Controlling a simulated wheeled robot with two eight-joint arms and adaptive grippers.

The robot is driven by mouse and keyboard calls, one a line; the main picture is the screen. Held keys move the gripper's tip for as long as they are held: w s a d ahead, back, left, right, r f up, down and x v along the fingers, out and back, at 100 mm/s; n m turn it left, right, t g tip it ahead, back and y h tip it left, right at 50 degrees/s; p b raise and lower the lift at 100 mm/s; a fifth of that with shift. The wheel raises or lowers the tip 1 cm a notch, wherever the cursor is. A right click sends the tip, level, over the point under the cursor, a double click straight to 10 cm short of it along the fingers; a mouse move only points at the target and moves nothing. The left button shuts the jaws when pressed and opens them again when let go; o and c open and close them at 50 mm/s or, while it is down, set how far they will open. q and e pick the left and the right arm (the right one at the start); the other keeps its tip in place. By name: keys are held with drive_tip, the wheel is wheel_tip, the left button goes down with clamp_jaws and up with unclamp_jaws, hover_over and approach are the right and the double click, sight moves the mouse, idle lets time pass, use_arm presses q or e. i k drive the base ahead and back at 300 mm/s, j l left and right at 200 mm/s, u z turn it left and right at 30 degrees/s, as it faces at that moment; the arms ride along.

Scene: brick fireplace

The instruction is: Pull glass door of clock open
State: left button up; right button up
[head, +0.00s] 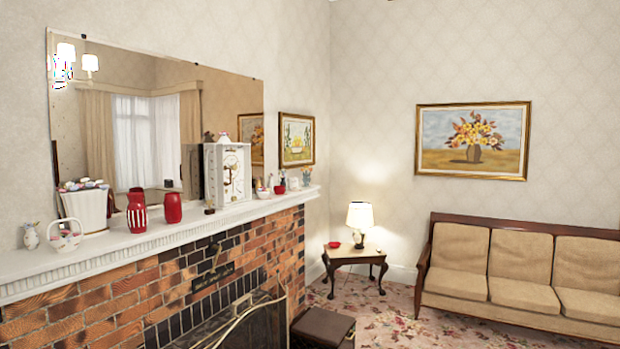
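A white, box-shaped clock (228,174) stands upright on the mantel shelf above the brick fireplace, left of the middle in the head view. Its front faces right, toward the room, and shows a round dial with parts below it. A dark, see-through panel (192,174) stands at its left side; I cannot tell whether this is the glass door or part of the mirror image behind. Neither of my grippers shows in the head view.
The white mantel (150,238) also holds red vases (173,207), a white basket (65,236) and a white planter (88,208). A fire screen (255,325) and dark stool (323,328) stand below. A side table (354,258) and sofa (520,265) are farther right, with carpet between.

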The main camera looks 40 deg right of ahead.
sight(221, 168)
drive_tip(key=z, duration=0.9)
drive_tip(key=i+l, duration=0.2)
drive_tip(key=i, duration=0.15)
drive_tip(key=i+l, duration=0.15)
drive_tip(key=i, duration=0.15)
